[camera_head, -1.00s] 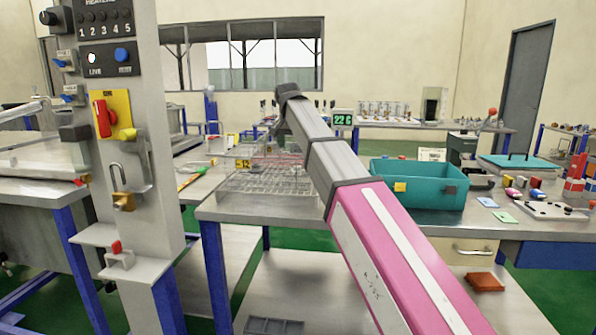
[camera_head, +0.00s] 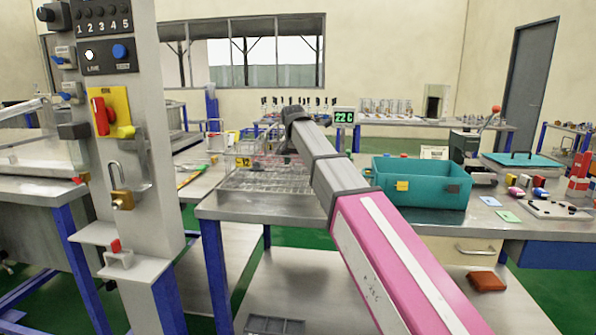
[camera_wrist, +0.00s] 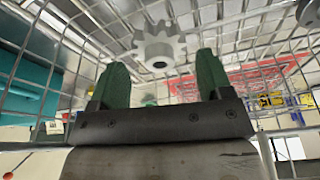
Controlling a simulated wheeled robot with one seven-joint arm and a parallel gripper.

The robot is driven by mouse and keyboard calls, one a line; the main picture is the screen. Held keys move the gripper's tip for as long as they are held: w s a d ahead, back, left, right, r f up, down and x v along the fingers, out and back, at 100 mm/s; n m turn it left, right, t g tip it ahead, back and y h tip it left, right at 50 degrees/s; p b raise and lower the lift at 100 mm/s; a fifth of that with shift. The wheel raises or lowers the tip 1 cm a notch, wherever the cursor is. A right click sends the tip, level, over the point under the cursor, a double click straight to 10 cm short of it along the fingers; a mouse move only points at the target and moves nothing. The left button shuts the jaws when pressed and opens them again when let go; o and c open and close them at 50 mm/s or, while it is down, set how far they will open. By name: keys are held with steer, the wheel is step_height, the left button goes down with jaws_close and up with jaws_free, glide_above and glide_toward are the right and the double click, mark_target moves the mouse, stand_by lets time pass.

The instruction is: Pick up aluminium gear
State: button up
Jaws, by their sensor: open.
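The aluminium gear (camera_wrist: 158,46) shows in the wrist view as a pale grey toothed wheel with a dark centre hole. It is at the top middle, just beyond and between the fingertips of my gripper (camera_wrist: 162,75). The two green fingers are apart, with nothing clearly held between them. Wire mesh surrounds the gear and the gripper. In the head view the wire basket (camera_head: 262,182) stands on the steel bench, and my arm reaches toward it. The gear and my fingers cannot be made out there.
A teal bin (camera_head: 425,190) stands right of my arm on the bench. Coloured cards (camera_head: 508,216) and small blocks lie farther right. A grey control post (camera_head: 150,170) with switches and a padlock rises at the left. The wire walls are close around my gripper.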

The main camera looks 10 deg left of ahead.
steer(key=shift+x, duration=1.1)
steer(key=c, duration=0.7)
steer(key=shift+r, duration=0.1)
